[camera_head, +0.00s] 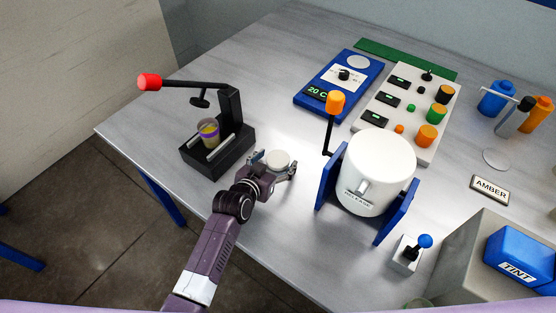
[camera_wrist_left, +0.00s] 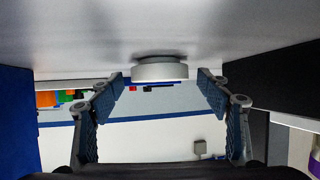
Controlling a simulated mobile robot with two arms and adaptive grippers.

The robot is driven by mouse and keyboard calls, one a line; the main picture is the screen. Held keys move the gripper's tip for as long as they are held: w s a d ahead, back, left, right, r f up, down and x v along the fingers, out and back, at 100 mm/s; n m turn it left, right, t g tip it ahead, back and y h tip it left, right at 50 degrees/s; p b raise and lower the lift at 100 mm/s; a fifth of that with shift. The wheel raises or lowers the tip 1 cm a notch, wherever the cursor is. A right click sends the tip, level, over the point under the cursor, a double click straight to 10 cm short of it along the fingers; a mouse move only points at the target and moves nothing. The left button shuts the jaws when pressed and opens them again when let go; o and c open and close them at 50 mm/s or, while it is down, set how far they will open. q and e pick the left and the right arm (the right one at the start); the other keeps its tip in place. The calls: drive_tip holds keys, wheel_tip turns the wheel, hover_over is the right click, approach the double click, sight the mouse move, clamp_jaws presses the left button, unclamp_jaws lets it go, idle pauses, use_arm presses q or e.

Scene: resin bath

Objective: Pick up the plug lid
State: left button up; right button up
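The plug lid, a small round white disc (camera_head: 279,159), rests on the table between the black press and the white drum. In the left wrist view it is a pale disc (camera_wrist_left: 160,71) against the grey table surface, which fills the top of that picture. My left gripper (camera_head: 274,165) is open, with one finger on each side of the lid. In the left wrist view the fingers (camera_wrist_left: 161,82) are wide apart, with a visible gap on both sides of the lid. My right gripper is not in view.
Left of my gripper stands a black press (camera_head: 219,145) with a red-tipped lever and a small cup (camera_head: 209,132). To the right is the white drum (camera_head: 378,170) in a blue stand. A control panel (camera_head: 404,140) stands behind.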

use_arm(q)
drive_tip(key=c, duration=0.8)
